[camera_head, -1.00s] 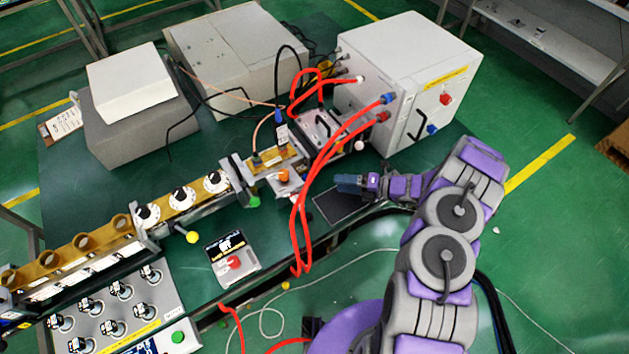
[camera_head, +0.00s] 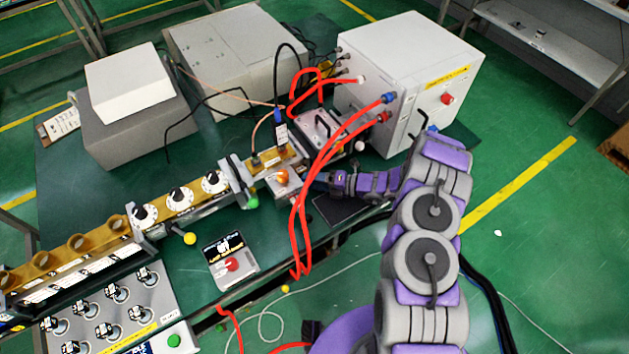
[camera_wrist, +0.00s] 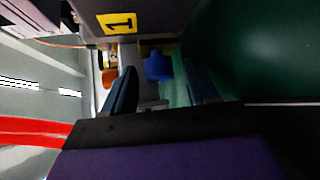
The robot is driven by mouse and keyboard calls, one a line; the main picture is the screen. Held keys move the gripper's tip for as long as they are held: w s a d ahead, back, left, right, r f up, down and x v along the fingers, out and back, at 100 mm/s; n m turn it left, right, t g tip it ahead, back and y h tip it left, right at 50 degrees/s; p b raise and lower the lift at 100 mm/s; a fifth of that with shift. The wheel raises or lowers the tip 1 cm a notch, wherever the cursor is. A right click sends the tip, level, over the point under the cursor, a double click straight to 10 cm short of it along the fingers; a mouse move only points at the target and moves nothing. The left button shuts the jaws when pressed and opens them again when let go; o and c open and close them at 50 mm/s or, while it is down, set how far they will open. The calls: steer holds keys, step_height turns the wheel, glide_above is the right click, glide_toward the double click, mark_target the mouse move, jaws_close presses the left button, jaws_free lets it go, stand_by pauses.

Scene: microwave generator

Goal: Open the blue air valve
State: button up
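A small blue knob (camera_wrist: 158,66), which looks like the blue air valve, shows in the wrist view, ahead of and between my two dark blue fingers. My gripper (camera_wrist: 160,80) is open, with a finger on each side of the knob's line; I cannot tell whether either touches it. In the head view my gripper (camera_head: 317,182) is beside the box with the orange knob (camera_head: 281,177), just behind the red hoses. The blue knob is not clear there.
Red hoses (camera_head: 301,225) hang close to my gripper, and also show in the wrist view (camera_wrist: 35,130). A yellow label marked 1 (camera_wrist: 117,23) is above the knob. The white cabinet (camera_head: 385,75) stands behind my arm. A dark plate (camera_head: 338,208) lies below my gripper.

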steer(key=shift+d, duration=0.15)
steer(key=c, duration=1)
steer(key=shift+r+n+h+p, duration=0.3)
steer(key=shift+n+h, duration=0.1)
steer(key=shift+s+f+n+h, duration=0.1)
steer(key=shift+n+h, duration=0.3)
steer(key=shift+h, duration=0.2)
steer(key=o, duration=0.9)
steer(key=shift+f, duration=0.1)
steer(key=shift+c, duration=0.2)
steer(key=shift+o, duration=0.9)
